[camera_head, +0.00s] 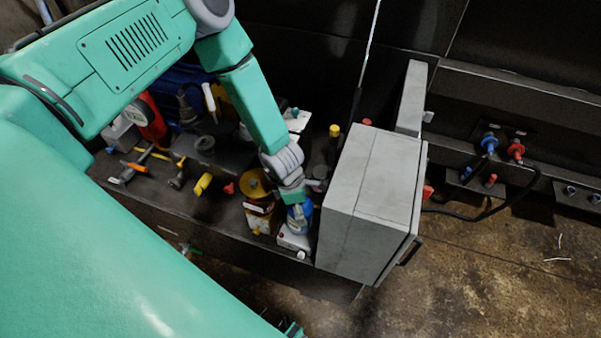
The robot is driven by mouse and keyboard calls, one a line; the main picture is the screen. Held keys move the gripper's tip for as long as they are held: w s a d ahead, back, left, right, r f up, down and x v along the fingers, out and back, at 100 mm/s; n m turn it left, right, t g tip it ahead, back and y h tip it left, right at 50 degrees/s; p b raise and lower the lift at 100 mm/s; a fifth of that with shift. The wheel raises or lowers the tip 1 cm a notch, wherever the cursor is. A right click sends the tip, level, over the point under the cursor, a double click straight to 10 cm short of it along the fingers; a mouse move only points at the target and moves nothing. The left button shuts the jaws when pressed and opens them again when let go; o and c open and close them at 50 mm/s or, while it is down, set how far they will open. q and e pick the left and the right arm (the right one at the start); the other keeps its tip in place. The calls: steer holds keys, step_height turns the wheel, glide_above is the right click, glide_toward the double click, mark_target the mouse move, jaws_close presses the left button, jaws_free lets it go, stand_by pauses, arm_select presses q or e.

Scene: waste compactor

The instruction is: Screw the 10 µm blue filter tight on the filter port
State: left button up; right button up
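A blue cylinder (306,213), which looks like the blue filter, stands at the front of the dark bench, just left of the grey box. Its 10 µm marking is too small to read. My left gripper (296,212) comes down over it from above and overlaps it in the picture. The fingers are largely hidden, so whether they are closed on the filter cannot be told. A white block (293,240) shows directly below the blue cylinder. The filter port itself cannot be made out. My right gripper is not in view.
The large grey box (371,200) stands close on the right of my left gripper. A yellow-topped can (256,184) stands close on its left. Several tools and parts crowd the bench (215,212) further left. Blue and red connectors (516,150) sit at the right wall.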

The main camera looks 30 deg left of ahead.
arm_select(q)
steer(key=shift+d, duration=0.1)
steer(key=shift+m, duration=0.3)
steer(key=shift+w+m, duration=0.1)
steer(key=shift+m, duration=1.1)
steer(key=shift+m+g, duration=0.3)
steer(key=shift+m, duration=1)
